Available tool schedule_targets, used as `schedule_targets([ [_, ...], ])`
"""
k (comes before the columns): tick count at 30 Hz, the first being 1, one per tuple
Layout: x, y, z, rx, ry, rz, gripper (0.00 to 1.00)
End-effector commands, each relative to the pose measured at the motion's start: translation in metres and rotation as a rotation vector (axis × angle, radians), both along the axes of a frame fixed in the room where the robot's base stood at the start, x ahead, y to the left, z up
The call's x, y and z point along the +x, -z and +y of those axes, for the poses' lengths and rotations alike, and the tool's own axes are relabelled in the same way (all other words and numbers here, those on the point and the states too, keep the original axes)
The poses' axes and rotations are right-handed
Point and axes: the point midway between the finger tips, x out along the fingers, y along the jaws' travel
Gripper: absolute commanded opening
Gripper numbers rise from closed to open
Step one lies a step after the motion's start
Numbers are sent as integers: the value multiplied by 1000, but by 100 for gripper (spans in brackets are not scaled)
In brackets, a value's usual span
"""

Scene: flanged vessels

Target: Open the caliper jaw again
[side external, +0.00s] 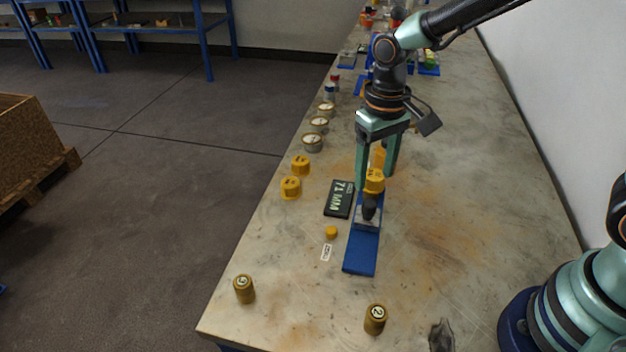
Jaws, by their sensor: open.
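The caliper's blue base (361,252) lies lengthwise on the bench. A grey block with a dark upright piece (369,208) sits on it. Its black display (339,199) beside it reads what looks like 71 MM. A yellow piece (374,181) with dark marks stands at the caliper, just behind the dark piece. My gripper (375,183) points down over the caliper. Its green fingers are open, one on each side of the yellow piece. I cannot tell whether a finger touches it. The gripper and yellow piece hide the far part of the caliper.
Two yellow flanged vessels (291,187) and several round gauges (313,142) line the left edge. A small yellow knob (331,232) and a white label (326,253) lie left of the base. Numbered brass cylinders (244,289) (375,319) stand in front. The bench right of the caliper is clear.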

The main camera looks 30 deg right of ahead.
Motion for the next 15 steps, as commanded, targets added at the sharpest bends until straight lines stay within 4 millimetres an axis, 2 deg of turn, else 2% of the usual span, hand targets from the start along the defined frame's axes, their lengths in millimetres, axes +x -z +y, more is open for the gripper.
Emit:
schedule_targets([
  [1, 1, -11, 0, 2, 0, -6, 67],
  [6, 1, -36, 0, 1, 0, -4, 67],
  [15, 0, -50, 0, 0, 0, -1, 67],
])
